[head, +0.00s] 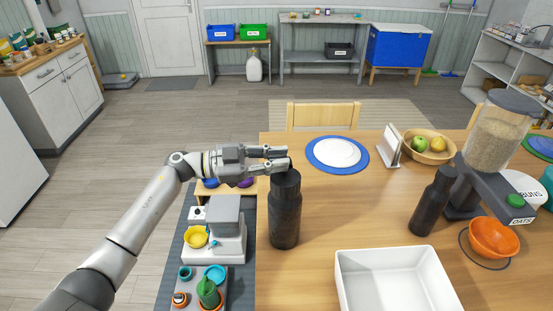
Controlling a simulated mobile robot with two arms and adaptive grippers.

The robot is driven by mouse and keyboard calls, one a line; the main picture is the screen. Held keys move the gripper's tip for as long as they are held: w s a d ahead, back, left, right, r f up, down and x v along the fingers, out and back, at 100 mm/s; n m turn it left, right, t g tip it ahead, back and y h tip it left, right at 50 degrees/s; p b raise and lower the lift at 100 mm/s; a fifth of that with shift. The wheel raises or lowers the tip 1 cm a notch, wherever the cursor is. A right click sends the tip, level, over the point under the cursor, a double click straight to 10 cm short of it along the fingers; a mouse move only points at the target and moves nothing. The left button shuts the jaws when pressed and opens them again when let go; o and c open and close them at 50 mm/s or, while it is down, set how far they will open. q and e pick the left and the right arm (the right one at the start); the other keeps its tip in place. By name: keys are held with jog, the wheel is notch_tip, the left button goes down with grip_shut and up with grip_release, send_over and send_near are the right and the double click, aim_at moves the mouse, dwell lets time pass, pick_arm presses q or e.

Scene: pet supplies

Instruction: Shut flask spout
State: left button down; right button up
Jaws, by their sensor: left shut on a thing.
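A dark, nearly black flask (285,217) stands upright at the left edge of the wooden table. My left gripper (287,157) comes in from the left and is level at the flask's top. Its fingers are shut on the top part of the flask, at the far side of the lid (287,181). The spout is too small and dark to make out, so I cannot tell whether it is up or down. My right gripper is not in view.
A second dark bottle (432,203) stands to the right. A white bin (391,256) is in front, and a blue-rimmed plate (324,166) lies behind the flask. A grain dispenser (493,140) and orange bowl (494,237) are at right. Table space right of the flask is clear.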

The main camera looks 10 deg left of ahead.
pick_arm(q)
jog(key=m+b, duration=0.1)
jog(key=s+m, duration=0.1)
jog(key=shift+d+f+m+b, duration=0.1)
jog(key=shift+f+m+b, duration=0.25)
jog(key=shift+m+b, duration=0.05)
jog(key=shift+s+d+f+m+b, duration=0.15)
jog(key=shift+s+m+b, duration=0.1)
jog(key=shift+m+b, duration=0.45)
jog(key=shift+s+f+m+b, duration=0.1)
jog(key=shift+s+m+b, duration=0.25)
jog(key=shift+m, duration=0.55)
jog(key=c, duration=1.7)
grip_release()
jog(key=shift+o, duration=0.2)
jog(key=shift+a, duration=0.2)
jog(key=v, duration=1.1)
jog(key=shift+a, duration=0.3)
jog(key=shift+s, duration=0.1)
